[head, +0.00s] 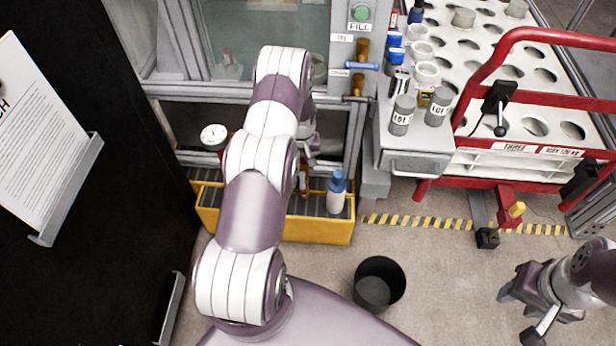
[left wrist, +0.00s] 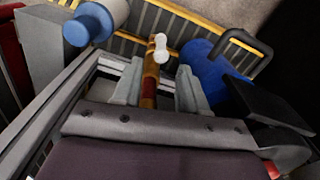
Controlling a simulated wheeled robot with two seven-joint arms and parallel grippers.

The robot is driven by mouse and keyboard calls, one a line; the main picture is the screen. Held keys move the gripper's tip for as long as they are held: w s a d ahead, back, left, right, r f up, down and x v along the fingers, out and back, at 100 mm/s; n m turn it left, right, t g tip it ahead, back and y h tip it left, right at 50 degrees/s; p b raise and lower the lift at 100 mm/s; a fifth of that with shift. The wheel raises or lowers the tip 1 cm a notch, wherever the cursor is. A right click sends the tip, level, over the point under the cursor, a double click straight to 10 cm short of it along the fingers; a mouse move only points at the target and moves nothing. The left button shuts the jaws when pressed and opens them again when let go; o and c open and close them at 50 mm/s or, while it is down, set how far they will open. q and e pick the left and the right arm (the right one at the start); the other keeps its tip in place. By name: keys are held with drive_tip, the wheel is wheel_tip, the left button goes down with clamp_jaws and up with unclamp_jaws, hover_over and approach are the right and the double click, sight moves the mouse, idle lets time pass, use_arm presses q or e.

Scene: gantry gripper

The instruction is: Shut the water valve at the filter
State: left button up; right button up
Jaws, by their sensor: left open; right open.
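My left gripper (head: 310,150) is inside the lower opening of the grey frame, partly hidden by my arm. In the left wrist view its fingers (left wrist: 160,88) are open. A brass-coloured fitting (left wrist: 153,65) with white ends shows between and beyond them; I cannot tell whether they touch it. A large blue rounded body (left wrist: 205,62), possibly the filter, lies just right of it. A brass fitting with a blue lever (head: 361,65) lying crosswise is on the post under the FILL button. I cannot tell which fitting is the water valve. My right gripper (head: 518,300) is open and empty at the lower right.
A yellow tray (head: 320,232) below the opening holds a blue-capped bottle (head: 336,195). A round gauge (head: 213,136) is left of my arm. A red-framed cart (head: 520,100) with a rack stands right. A black bin (head: 379,284) stands on the otherwise clear near floor.

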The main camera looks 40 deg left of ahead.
sight(303, 180)
use_arm(q)
wheel_tip(303, 180, down, 10)
drive_tip(key=shift+a+r+b, duration=0.1)
drive_tip(key=shift+r+b, duration=0.05)
drive_tip(key=shift+b, duration=0.95)
clamp_jaws()
